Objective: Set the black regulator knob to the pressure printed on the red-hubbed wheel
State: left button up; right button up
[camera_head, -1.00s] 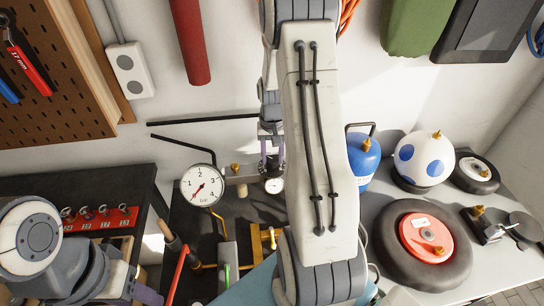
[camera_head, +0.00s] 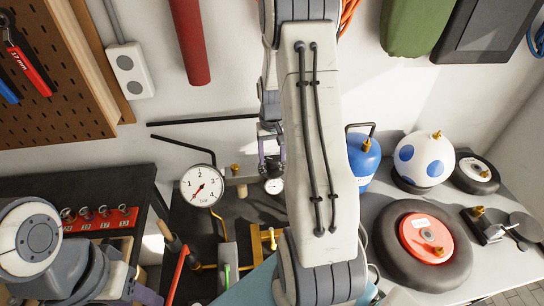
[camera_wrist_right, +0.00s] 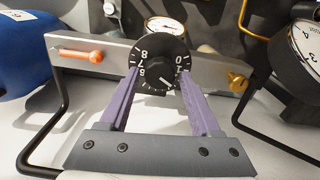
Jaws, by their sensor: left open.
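The black regulator knob (camera_wrist_right: 160,62) has white digits, with 0, 1, 6, 7 and 8 legible and a white mark near its lower right. My right gripper (camera_wrist_right: 160,72) has its purple fingers on both sides of the knob, seemingly shut on it. In the head view the right gripper (camera_head: 271,163) is partly hidden by my arm. The red-hubbed wheel (camera_head: 414,240) lies at the right; a white label sits on its hub, too small to read. My left gripper (camera_head: 148,295) shows only a purple piece at lower left, away from the knob.
A large gauge (camera_head: 202,184) marked in bar stands left of the knob, its needle pointing lower left. A blue tank (camera_head: 362,160), a white ball with blue spots (camera_head: 432,166) and a small wheel (camera_head: 475,174) stand at the right. A silver bar (camera_wrist_right: 95,50) runs behind the knob.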

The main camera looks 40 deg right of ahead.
aim_at(272, 159)
dwell(0.3)
notch_tip(272, 159, up, 10)
jog(key=b, duration=0.2)
jog(key=shift+r, duration=0.2)
jog(key=shift+a, duration=0.1)
dwell(0.4)
